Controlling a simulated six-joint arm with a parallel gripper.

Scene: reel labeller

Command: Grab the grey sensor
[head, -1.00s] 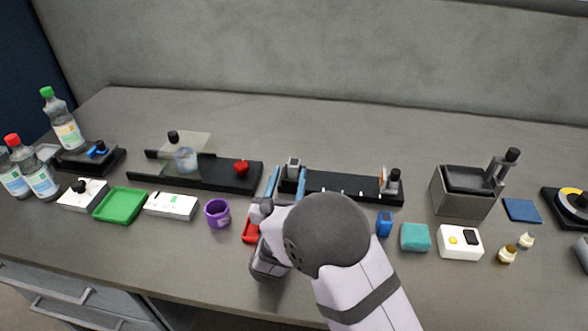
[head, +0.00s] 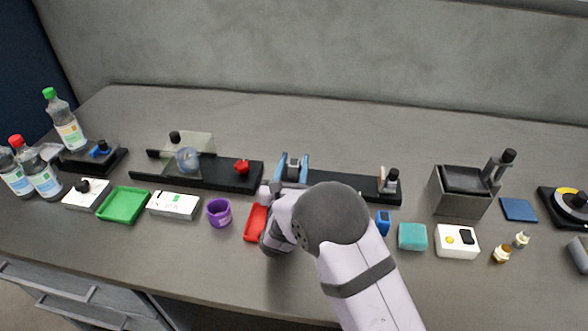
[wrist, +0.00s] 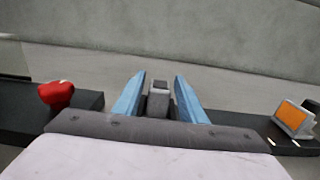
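The grey sensor (head: 294,168) is a small upright block with a light grey top at the left end of the black rail (head: 340,184). In the wrist view the grey sensor (wrist: 158,100) stands between the two blue fingers. My gripper (head: 291,168) has one finger on each side of it. In the wrist view my gripper (wrist: 160,98) is open, with a visible gap between each finger and the sensor. The sensor's lower part is partly hidden by my wrist.
A black rail with a red knob (head: 242,167) stands left of the sensor. An orange-faced part (wrist: 293,117) stands toward the rail's right end. A red tray (head: 256,222) and purple cup (head: 219,211) lie in front. The table behind is clear.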

